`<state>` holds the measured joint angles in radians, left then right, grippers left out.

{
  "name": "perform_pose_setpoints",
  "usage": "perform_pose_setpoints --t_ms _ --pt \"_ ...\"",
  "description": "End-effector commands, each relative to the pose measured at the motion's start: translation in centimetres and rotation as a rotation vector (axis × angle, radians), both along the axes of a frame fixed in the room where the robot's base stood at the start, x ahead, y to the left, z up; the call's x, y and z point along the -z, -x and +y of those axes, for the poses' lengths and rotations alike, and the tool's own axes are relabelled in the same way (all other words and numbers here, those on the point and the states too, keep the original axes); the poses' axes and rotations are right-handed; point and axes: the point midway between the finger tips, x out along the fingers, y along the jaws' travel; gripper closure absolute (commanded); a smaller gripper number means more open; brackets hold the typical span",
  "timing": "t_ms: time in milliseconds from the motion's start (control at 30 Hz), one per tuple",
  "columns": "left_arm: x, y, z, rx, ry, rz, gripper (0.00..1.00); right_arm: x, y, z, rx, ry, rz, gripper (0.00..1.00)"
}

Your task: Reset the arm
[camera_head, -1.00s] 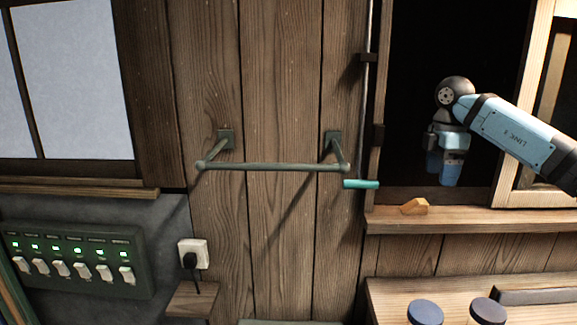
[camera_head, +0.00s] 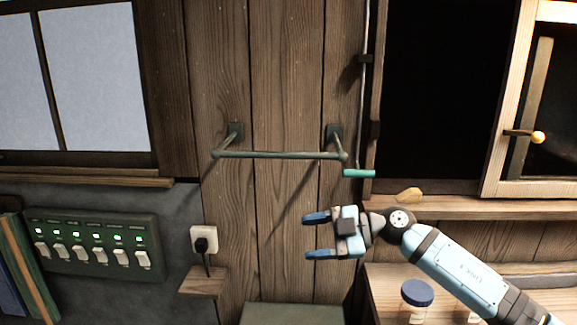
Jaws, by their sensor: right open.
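My right gripper (camera_head: 317,236) is in front of the wooden wall, below the right end of a dark metal rail (camera_head: 285,155). Its two blue fingers point left and are spread apart with nothing between them. My right arm comes in from the lower right, across the front of the shelf. My left gripper is not in view. No mould shows on the rail.
A window opening with a wooden sill (camera_head: 450,207) is at the right; a small tan wedge (camera_head: 409,195) lies on it. A teal handle (camera_head: 359,173) hangs near the rail. A blue-lidded jar (camera_head: 416,294) stands below. A switch panel (camera_head: 95,245) and plugged socket (camera_head: 204,239) are left.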

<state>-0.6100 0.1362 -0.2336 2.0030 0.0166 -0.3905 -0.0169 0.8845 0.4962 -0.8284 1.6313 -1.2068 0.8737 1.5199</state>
Motion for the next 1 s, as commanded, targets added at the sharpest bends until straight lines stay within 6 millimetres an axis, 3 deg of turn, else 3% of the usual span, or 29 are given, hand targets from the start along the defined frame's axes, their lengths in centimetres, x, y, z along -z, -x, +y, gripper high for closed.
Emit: perform_pose_setpoints --t_ms 67,167,333,467,567,667,800,1000 --pt "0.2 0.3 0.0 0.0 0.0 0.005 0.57 -0.2 1.7 1.4 0.064 -0.209 -0.015 0.37" --pt "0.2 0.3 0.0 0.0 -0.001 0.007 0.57 -0.9 2.9 1.3 0.211 -0.441 -0.025 0.37" --pt "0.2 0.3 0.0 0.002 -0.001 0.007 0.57 0.2 3.9 -2.1 0.579 -0.704 0.034 0.37" --pt "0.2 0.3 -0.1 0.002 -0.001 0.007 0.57 3.6 4.9 -6.6 0.914 -0.765 0.143 0.37" --pt "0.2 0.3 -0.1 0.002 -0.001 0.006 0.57 7.6 6.7 -10.2 1.17 -0.723 0.261 0.37" --pt "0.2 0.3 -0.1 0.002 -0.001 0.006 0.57 12.4 9.8 -13.5 1.401 -0.606 0.41 0.37" --pt "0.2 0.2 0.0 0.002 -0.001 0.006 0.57 18.9 16.1 -17.3 1.634 -0.346 0.643 0.37" --pt "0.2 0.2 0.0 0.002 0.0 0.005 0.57 23.8 24.0 -19.5 1.737 -0.029 0.88 0.37"
